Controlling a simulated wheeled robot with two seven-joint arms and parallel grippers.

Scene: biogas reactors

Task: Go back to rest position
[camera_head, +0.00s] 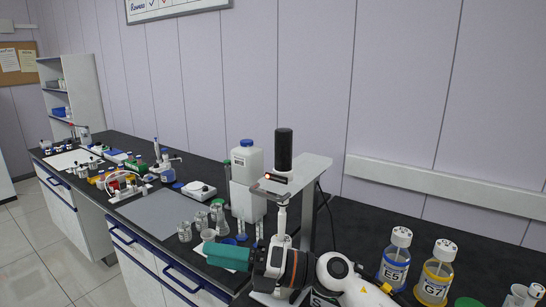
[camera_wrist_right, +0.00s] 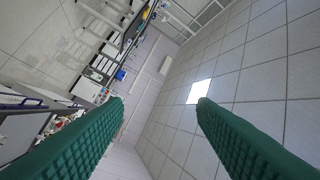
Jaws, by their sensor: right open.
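My right gripper (camera_head: 210,254) shows at the lower middle of the head view, its green fingers pointing left near the bench's front edge. In the right wrist view the two green fingers (camera_wrist_right: 160,103) stand wide apart, with nothing between them. That view looks out over the room, tilted, with wall, ceiling or floor panels and distant benches. My right arm's white and black links come in from the lower right of the head view. My left gripper is in neither view.
A dark bench (camera_head: 355,232) runs along the wall. Glass flasks (camera_head: 201,220) stand close behind the gripper, near a white canister (camera_head: 247,160). Bottles E5 (camera_head: 396,258) and G7 (camera_head: 436,276) stand at right, near my arm. Floor (camera_head: 60,275) shows clear at lower left.

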